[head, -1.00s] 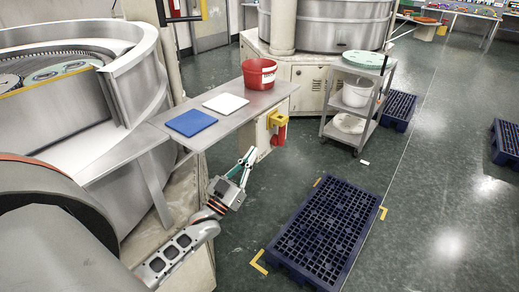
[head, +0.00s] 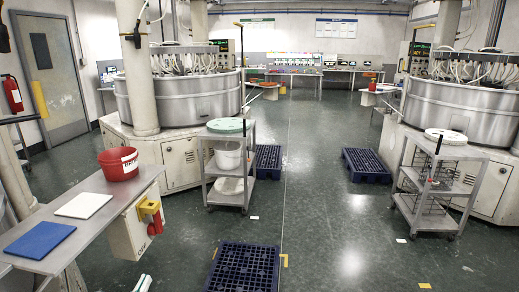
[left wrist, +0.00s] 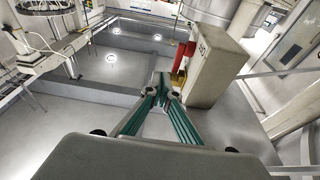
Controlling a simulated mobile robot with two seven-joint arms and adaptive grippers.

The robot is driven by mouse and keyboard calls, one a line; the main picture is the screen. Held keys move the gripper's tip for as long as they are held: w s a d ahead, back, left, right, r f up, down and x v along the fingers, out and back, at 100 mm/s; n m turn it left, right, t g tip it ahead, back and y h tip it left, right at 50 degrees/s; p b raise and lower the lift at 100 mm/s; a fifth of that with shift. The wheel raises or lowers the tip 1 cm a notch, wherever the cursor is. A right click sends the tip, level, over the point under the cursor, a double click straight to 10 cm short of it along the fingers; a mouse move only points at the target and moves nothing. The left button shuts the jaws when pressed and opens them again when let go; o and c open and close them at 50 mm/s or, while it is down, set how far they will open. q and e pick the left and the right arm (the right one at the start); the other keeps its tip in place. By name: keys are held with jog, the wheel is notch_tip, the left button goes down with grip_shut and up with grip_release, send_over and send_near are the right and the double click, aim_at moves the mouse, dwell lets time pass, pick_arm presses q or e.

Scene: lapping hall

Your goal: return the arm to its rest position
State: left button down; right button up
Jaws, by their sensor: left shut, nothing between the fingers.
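My left gripper (head: 142,282) shows only as its fingertips at the bottom edge of the head view, to the left of centre. The rest of my left arm is outside that view. In the left wrist view the green-grey fingers of the left gripper (left wrist: 160,80) come together at their tips, shut with nothing between them. The fingers point out over the floor, apart from the things around them. My right gripper is in neither view.
A steel table at left bears a blue board (head: 39,240), a white board (head: 83,205) and a red bucket (head: 119,164). A control box (head: 134,228) hangs at its edge. A dark blue pallet (head: 243,268) lies on the floor; two carts (head: 229,165) (head: 440,184) stand beyond.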

pick_arm(q)
jog(key=s+d+f+m+g, duration=0.1)
jog(key=s+d+f+g, duration=0.4)
jog(key=s+d+f, duration=0.2)
jog(key=s+d+f+m+g, duration=0.1)
jog(key=s+d+f+g, duration=0.3)
jog(key=s+f, duration=0.8)
jog(key=s+d, duration=0.1)
jog(key=d, duration=0.1)
jog(key=shift+s+d+m+g, duration=0.2)
jog(key=shift+d+m+g, duration=0.1)
jog(key=shift+d+g, duration=0.1)
jog(key=shift+d+f, duration=0.1)
